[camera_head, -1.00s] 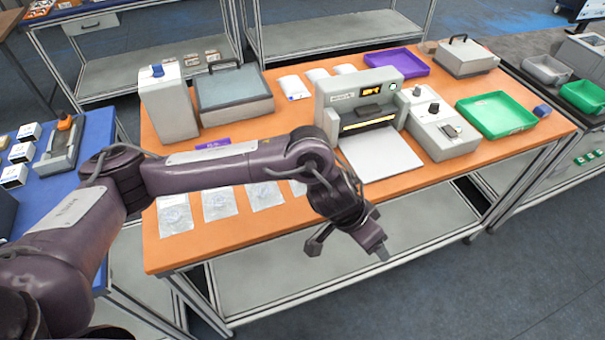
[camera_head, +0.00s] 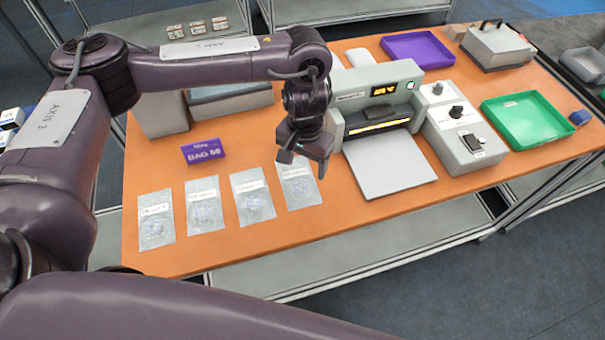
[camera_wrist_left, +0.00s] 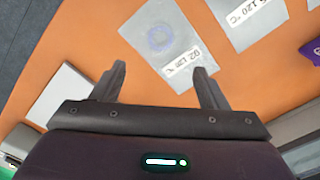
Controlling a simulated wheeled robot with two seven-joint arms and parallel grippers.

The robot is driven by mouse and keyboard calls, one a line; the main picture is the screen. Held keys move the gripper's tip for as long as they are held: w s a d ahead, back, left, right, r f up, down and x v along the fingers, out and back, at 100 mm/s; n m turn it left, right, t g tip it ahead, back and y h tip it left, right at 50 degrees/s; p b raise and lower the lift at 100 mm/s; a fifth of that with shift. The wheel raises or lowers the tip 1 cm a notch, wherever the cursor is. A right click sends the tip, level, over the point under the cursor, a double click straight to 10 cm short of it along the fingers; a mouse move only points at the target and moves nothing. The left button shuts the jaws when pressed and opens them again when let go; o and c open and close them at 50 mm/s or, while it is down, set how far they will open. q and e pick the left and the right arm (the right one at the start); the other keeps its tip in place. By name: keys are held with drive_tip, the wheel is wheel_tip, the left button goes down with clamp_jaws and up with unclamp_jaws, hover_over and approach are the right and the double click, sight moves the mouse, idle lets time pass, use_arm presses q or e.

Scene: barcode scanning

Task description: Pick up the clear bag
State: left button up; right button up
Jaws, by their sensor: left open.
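Several flat clear bags with white labels lie in a row on the orange table top. The rightmost clear bag (camera_head: 301,194) is partly hidden behind my left gripper (camera_head: 304,168). The others are a second bag (camera_head: 253,200), a third bag (camera_head: 204,212) and the leftmost bag (camera_head: 156,228). My left gripper is open and empty, above the far end of the rightmost bag. In the left wrist view, the open fingers (camera_wrist_left: 159,72) point toward a labelled bag (camera_wrist_left: 160,40), with another bag (camera_wrist_left: 247,18) beside it. My right gripper is not in view.
A grey machine (camera_head: 350,100) with a lit display and a white plate (camera_head: 386,165) stands right of the bags. A purple BAG sign (camera_head: 204,151) stands behind them. A grey control box (camera_head: 462,150), green tray (camera_head: 522,118) and purple tray (camera_head: 418,46) are farther right.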

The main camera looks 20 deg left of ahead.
sight(302, 185)
use_arm(q)
drive_tip(key=f, duration=0.1)
drive_tip(key=s+f, duration=0.1)
drive_tip(key=shift+s+f, duration=0.3)
drive_tip(key=shift+f, duration=0.1)
wheel_tip(302, 185, down, 3)
drive_tip(key=shift+w+r, duration=0.1)
drive_tip(key=shift+r, duration=0.1)
drive_tip(key=shift+a+f, duration=0.1)
drive_tip(key=shift+f, duration=0.3)
drive_tip(key=c, duration=1.1)
drive_tip(key=shift+r, duration=0.1)
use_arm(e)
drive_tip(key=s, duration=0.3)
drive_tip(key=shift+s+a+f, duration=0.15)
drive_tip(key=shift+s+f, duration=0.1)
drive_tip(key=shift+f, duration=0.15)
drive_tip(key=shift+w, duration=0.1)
